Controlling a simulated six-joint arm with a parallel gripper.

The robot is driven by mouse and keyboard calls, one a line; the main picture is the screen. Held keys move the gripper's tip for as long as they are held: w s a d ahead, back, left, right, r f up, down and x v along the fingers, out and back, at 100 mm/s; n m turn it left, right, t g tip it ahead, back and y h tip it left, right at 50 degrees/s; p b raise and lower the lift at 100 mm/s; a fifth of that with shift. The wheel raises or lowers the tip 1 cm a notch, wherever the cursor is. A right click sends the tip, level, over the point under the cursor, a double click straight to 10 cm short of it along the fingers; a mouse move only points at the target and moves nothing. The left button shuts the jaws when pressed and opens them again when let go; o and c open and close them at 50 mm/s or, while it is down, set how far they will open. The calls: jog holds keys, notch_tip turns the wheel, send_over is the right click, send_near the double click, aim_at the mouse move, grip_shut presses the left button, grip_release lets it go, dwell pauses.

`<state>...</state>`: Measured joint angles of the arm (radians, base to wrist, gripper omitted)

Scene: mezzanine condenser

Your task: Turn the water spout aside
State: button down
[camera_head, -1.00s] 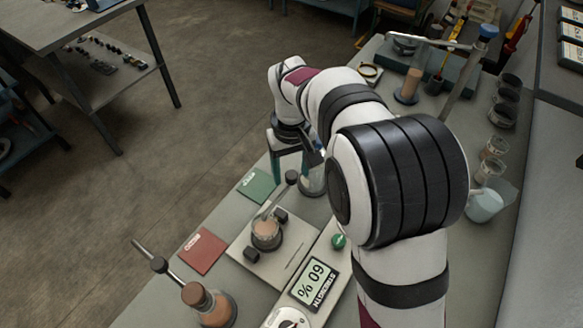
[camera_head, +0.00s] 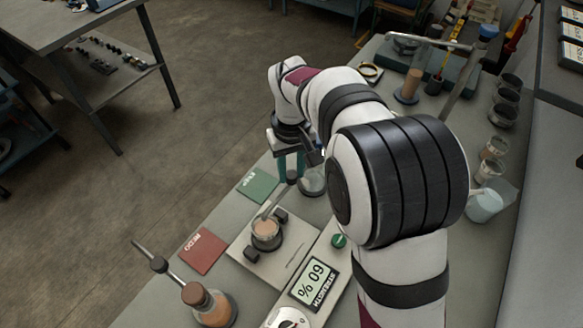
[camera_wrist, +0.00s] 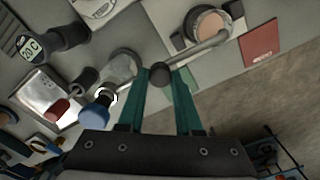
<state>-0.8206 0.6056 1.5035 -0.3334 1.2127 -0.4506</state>
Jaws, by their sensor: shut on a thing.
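The water spout (camera_head: 272,205) is a thin grey tube with a dark round knob at one end. Its other end reaches over a small round vessel of pinkish stuff (camera_head: 266,230). In the wrist view the spout (camera_wrist: 205,47) slants up right from its knob to the vessel (camera_wrist: 208,22). My gripper (camera_head: 291,177) has its teal fingers shut on the knob; in the wrist view the gripper (camera_wrist: 161,74) shows the dark knob between its fingertips. Part of the spout's base is hidden by my fingers.
A green card (camera_head: 258,186) and a red card (camera_head: 202,250) lie along the bench's left edge. A display (camera_head: 314,283) and a stoppered flask (camera_head: 212,304) stand in front. A clear glass vessel (camera_wrist: 122,66) and a blue cap (camera_wrist: 95,113) are close left of my fingers.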

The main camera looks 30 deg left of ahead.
jog(key=shift+a, duration=0.1)
dwell(0.7)
jog(key=w+a+m, duration=0.7)
jog(key=a+m, duration=0.1)
jog(key=m, duration=0.6)
jog(key=shift+a, duration=0.35)
jog(key=shift+w+m, duration=0.1)
jog(key=shift+m, duration=0.2)
jog(key=c, duration=0.6)
grip_release()
